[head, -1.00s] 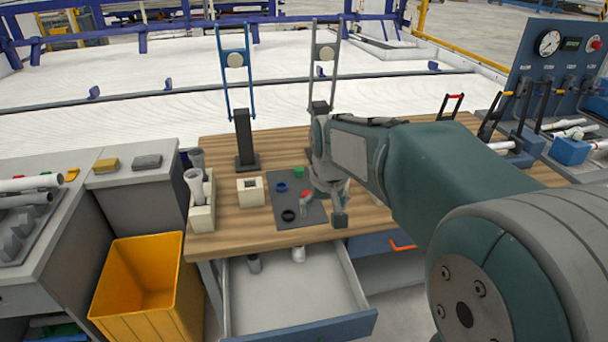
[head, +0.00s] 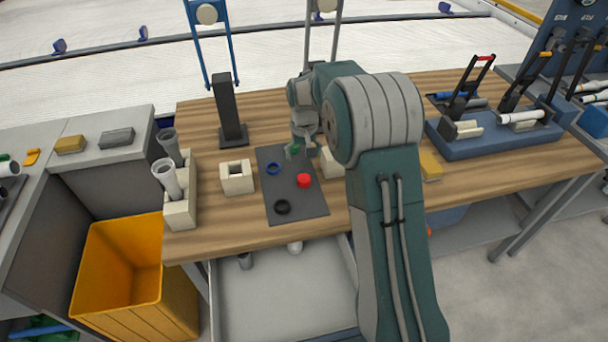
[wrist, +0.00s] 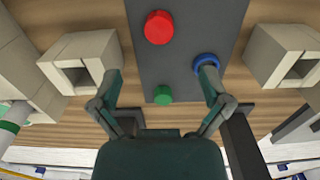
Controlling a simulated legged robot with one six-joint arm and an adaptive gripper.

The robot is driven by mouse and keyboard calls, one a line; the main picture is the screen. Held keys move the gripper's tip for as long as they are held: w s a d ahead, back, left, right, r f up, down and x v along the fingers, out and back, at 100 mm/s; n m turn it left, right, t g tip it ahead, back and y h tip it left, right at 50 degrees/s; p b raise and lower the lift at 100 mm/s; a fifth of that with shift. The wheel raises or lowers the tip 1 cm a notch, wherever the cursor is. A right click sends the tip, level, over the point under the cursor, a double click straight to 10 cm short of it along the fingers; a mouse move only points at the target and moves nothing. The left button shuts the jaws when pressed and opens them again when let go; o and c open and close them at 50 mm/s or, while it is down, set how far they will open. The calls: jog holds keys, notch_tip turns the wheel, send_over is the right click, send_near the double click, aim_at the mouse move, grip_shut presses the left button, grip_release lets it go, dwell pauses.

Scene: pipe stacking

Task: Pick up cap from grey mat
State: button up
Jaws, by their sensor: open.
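The grey mat (head: 296,206) lies on the wooden table. On it are a red cap (head: 304,180), a green cap (head: 294,149), a blue ring-shaped piece (head: 273,168) and a black ring-shaped piece (head: 282,207). My gripper (head: 305,151) is over the back end of the mat, partly hiding the green cap. In the wrist view, my gripper (wrist: 157,76) is open and empty. The green cap (wrist: 163,95) shows between its fingers, near the palm. The red cap (wrist: 159,27) lies beyond the fingertips. The right fingertip overlaps the blue piece (wrist: 206,62); contact cannot be told.
A beige square holder (head: 237,178) stands left of the mat, and another (wrist: 87,60) on its other side. A dark upright stand (head: 229,105) is behind. A long beige holder with grey pipes (head: 180,213) stands at the left. A blue clamp fixture (head: 480,140) is at the right.

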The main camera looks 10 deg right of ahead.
send_over(304, 179)
notch_tip(304, 179, down, 4)
jog(key=shift+a+f, duration=0.1)
jog(key=shift+f, duration=0.05)
notch_tip(304, 179, down, 6)
jog(key=shift+r, duration=0.15)
jog(key=c, duration=0.9)
